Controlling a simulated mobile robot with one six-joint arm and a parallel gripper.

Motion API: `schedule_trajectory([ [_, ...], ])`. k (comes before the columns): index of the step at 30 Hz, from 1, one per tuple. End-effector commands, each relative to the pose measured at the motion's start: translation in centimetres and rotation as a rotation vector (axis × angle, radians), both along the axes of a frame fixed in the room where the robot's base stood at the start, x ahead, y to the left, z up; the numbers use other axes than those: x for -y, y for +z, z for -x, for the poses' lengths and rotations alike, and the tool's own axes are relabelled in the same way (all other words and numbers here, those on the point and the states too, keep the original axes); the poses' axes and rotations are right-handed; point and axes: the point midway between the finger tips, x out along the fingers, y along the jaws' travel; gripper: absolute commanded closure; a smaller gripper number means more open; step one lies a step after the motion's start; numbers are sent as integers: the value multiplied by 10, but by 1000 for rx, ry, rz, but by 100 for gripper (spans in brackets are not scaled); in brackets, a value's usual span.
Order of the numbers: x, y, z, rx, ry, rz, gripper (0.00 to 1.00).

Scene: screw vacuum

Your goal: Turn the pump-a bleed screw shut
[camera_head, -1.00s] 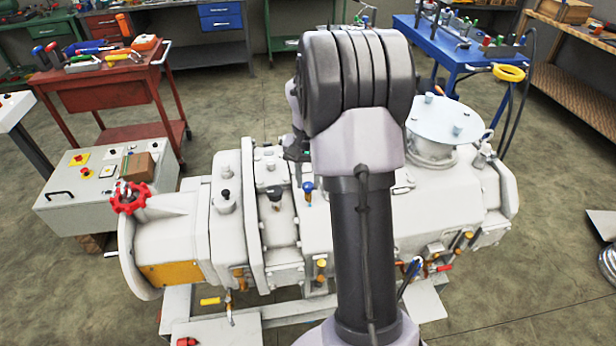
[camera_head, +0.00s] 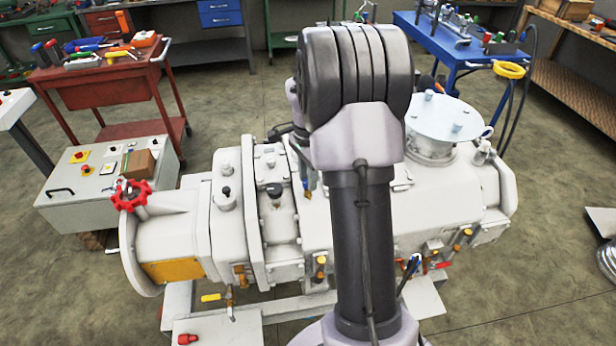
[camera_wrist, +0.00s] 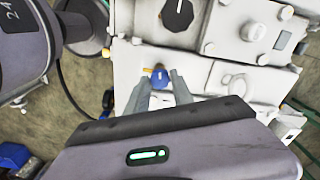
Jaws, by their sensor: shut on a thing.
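The white pump body (camera_head: 440,208) lies across the middle of the head view. A small blue-headed screw (camera_wrist: 160,79) stands on its top face in the wrist view. My gripper (camera_wrist: 162,84) is shut on this blue head, with one grey finger on each side. In the head view my gripper (camera_head: 307,175) comes down onto the pump top, and my arm hides part of that area. The blue head (camera_head: 308,192) shows only slightly there. I cannot read any label naming the screw.
A black knob (camera_wrist: 178,13) with a white mark stands close to the gripper. A red handwheel (camera_head: 131,195) is at the pump's left end. A round plate (camera_head: 445,115) tops its right part. A control box (camera_head: 108,180) and a red cart (camera_head: 105,85) stand left.

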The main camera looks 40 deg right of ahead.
Motion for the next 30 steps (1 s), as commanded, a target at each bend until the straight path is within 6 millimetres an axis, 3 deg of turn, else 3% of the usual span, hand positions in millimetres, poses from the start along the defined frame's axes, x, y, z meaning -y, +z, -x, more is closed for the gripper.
schedule_trajectory([
  [9,0,0,0,0,-110,0,100],
  [26,0,0,0,0,-133,0,100],
  [27,0,0,0,0,-133,0,64],
  [30,0,0,0,0,-132,0,50],
])
